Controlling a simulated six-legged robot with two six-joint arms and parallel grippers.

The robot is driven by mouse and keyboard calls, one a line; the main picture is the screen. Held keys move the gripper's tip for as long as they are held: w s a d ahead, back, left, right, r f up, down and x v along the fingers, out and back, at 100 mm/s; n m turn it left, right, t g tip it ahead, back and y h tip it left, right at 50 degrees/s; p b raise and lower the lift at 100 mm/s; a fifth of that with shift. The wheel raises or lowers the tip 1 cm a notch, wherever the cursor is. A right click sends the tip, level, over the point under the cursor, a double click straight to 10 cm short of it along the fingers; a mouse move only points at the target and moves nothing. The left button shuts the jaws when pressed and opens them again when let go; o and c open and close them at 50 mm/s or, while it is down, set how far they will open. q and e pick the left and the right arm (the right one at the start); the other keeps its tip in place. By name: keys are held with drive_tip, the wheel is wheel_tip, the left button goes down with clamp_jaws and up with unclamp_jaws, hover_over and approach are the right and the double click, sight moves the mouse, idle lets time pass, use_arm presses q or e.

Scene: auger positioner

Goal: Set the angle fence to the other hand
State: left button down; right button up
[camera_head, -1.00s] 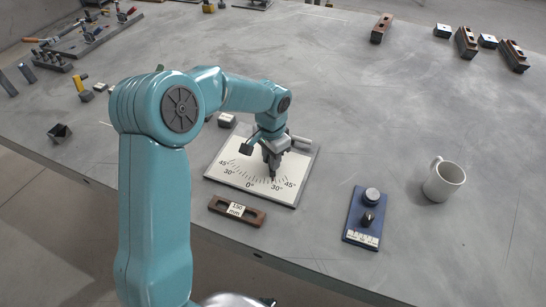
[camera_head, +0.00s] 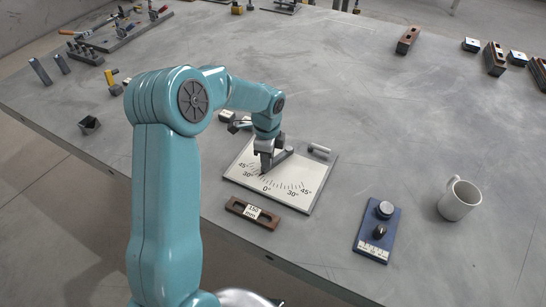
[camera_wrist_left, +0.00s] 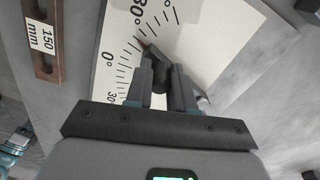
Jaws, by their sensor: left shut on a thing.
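The angle fence has a white dial plate (camera_head: 308,178) marked 45, 30, 0, 30, 45 along its near edge. Its dark grey fence bar (camera_head: 283,157) lies across the plate and slants to the far right. My left gripper (camera_head: 265,170) is over the plate, shut on the fence's dark knob, which the fingers largely hide. In the left wrist view the fingers (camera_wrist_left: 162,88) close around the knob, and a red-tipped pointer (camera_wrist_left: 142,41) lies between 0 and the 30 on the head view's left side. The right gripper is not in view.
A brown 150 mm block (camera_head: 235,206) lies in front of the plate. A blue plate with knobs (camera_head: 374,231) and a white mug (camera_head: 459,199) stand to the right. A small dark open box (camera_head: 89,125) is at left.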

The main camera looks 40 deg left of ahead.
use_arm(q)
drive_tip(key=shift+w+a+r+m+p, duration=0.1)
drive_tip(key=shift+w+a+m+p, duration=0.15)
drive_tip(key=shift+a+m, duration=0.55)
drive_tip(key=shift+d, duration=0.1)
drive_tip(key=c, duration=1)
unclamp_jaws()
drive_tip(key=shift+o, duration=0.2)
wheel_tip(320, 180, up, 16)
drive_tip(key=shift+r, duration=0.15)
